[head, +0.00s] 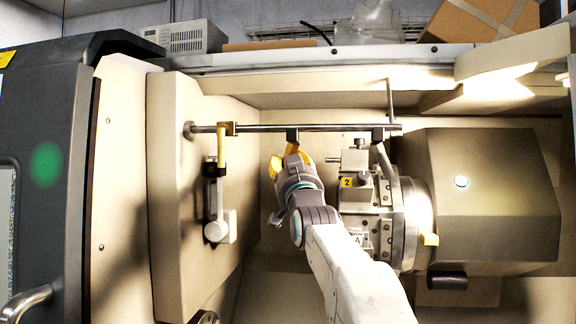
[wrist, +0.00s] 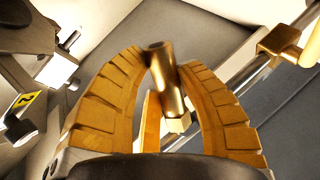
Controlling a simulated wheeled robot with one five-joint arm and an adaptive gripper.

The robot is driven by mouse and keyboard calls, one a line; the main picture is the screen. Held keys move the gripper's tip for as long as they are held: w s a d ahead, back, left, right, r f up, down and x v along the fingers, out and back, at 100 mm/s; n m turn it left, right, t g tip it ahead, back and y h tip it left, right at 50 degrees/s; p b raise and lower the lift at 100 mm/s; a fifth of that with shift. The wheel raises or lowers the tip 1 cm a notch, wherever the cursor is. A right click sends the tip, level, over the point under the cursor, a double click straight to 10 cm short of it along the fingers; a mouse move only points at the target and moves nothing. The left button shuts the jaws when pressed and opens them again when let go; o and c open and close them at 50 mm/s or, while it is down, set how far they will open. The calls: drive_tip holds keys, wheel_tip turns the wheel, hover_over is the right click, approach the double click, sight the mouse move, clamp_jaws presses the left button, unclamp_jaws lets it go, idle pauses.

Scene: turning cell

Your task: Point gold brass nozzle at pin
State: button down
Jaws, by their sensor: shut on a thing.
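I cannot clearly tell which part is the pin.
A paler yellow nozzle (head: 221,150) hangs from a brass clamp (head: 229,128) at the rail's left. A grey bracket with a white knob (head: 216,232) is on the left wall. The tool turret (head: 405,225), with a holder marked 2 (head: 347,182), stands close right of my gripper.

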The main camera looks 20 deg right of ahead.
drive_tip(key=shift+s+d+f+n+g+b, duration=0.2)
drive_tip(key=shift+d+n+g+b, duration=0.1)
drive_tip(key=shift+n+b, duration=0.35)
drive_tip(key=shift+s+d+r+n+g+p, duration=0.15)
drive_tip(key=shift+d+n+g, duration=0.1)
drive_tip(key=shift+n, duration=0.4)
drive_tip(key=shift+s+d+f+n+g+p, duration=0.15)
drive_tip(key=shift+d+n+g, duration=0.1)
drive_tip(key=shift+n, duration=0.35)
drive_tip(key=shift+a+r, duration=0.1)
drive_tip(key=c, duration=0.8)
unclamp_jaws()
drive_tip(key=shift+v, duration=6)
